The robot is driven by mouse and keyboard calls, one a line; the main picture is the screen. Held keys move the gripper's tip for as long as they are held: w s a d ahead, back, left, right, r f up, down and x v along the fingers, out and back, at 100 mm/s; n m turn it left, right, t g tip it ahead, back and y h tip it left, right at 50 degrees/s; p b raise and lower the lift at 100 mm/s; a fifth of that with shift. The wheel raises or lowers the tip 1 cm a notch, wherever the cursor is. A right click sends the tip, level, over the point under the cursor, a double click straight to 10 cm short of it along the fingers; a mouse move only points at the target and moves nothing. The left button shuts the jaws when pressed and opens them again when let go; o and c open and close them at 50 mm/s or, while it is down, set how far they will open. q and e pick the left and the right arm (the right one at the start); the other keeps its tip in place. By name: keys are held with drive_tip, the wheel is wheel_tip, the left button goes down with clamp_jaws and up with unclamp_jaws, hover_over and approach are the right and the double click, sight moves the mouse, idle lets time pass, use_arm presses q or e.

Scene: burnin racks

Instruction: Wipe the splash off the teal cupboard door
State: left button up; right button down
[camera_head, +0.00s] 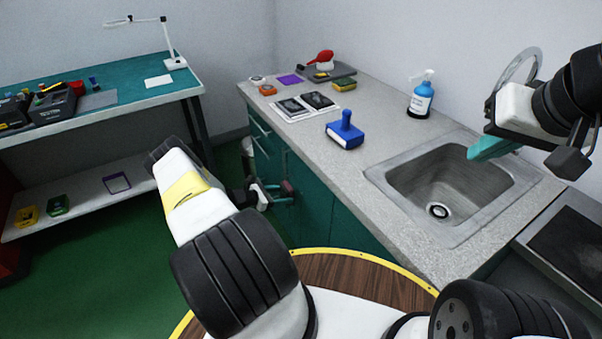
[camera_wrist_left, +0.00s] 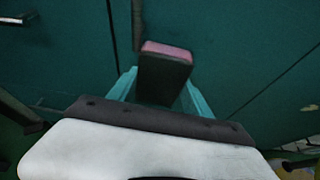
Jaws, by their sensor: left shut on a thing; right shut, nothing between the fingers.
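The teal cupboard door (camera_head: 308,203) is under the counter, and its dark teal face fills much of the left wrist view (camera_wrist_left: 232,45). My left gripper (camera_head: 277,191) is low in front of the cupboard front. In the left wrist view its teal fingers are shut on a dark block with a pink end (camera_wrist_left: 165,72); the block points toward the door. I cannot tell whether it touches the door. No splash can be made out in either view. My right gripper (camera_head: 484,150) is shut and empty above the sink.
The counter (camera_head: 290,135) holds a blue-handled tool (camera_head: 345,131), a blue pump bottle (camera_head: 420,98), a sponge (camera_head: 344,85) and small items. The sink (camera_head: 440,190) is at right. A teal-topped bench (camera_head: 130,82) stands at left. Green floor lies between.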

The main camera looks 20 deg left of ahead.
use_arm(q)
drive_tip(key=shift+s+a, duration=0.8)
drive_tip(key=shift+s, duration=0.15)
drive_tip(key=shift+s+a, duration=1)
drive_tip(key=shift+s, duration=0.15)
drive_tip(key=shift+w+d, duration=2.35)
drive_tip(key=shift+w, duration=0.25)
drive_tip(key=shift+w+d, duration=0.7)
drive_tip(key=shift+w, duration=0.1)
